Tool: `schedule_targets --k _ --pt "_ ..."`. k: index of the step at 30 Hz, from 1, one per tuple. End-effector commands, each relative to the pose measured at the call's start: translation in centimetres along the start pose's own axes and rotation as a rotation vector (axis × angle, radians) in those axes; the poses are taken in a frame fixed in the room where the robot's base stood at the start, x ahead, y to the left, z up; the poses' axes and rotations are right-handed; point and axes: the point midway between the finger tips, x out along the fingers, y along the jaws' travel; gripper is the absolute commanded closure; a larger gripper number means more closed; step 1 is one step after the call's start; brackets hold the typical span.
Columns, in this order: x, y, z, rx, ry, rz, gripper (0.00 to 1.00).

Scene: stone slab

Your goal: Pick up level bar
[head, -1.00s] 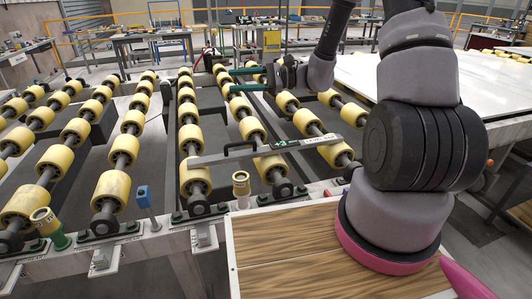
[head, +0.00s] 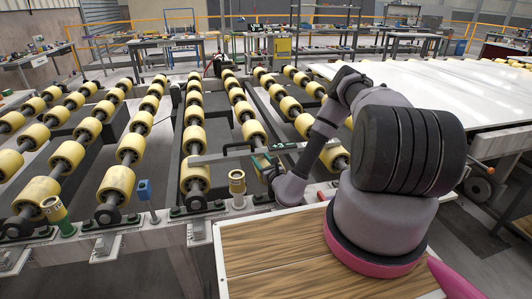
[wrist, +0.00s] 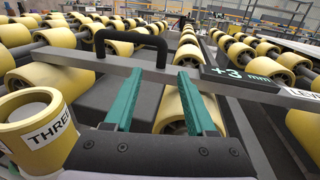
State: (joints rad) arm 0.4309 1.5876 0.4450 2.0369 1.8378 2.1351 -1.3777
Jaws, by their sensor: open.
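The level bar (head: 205,158) is a long grey metal bar lying across the yellow rollers, with a black bridge handle (head: 240,147) on top. The black handle (wrist: 131,36) shows just left of centre, beyond the fingers.
A yellow labelled cylinder (wrist: 35,132) stands close at the left of my gripper; it also shows in the head view (head: 237,183). Rows of yellow rollers (head: 115,184) surround the bar. A wooden-topped surface (head: 275,245) is in front, and a white slab (head: 430,88) lies to the right.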

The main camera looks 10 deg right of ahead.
Motion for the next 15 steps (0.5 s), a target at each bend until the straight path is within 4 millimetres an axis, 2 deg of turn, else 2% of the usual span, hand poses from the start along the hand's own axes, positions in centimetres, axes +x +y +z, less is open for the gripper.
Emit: schedule_targets --k 6,11,15 --pt "3.5 0.0 0.1 -0.002 -0.004 0.002 0.44" --pt "4.7 0.0 0.1 0.0 -0.002 0.003 0.44" --pt "6.4 -0.2 0.2 0.0 -0.004 0.003 0.44"
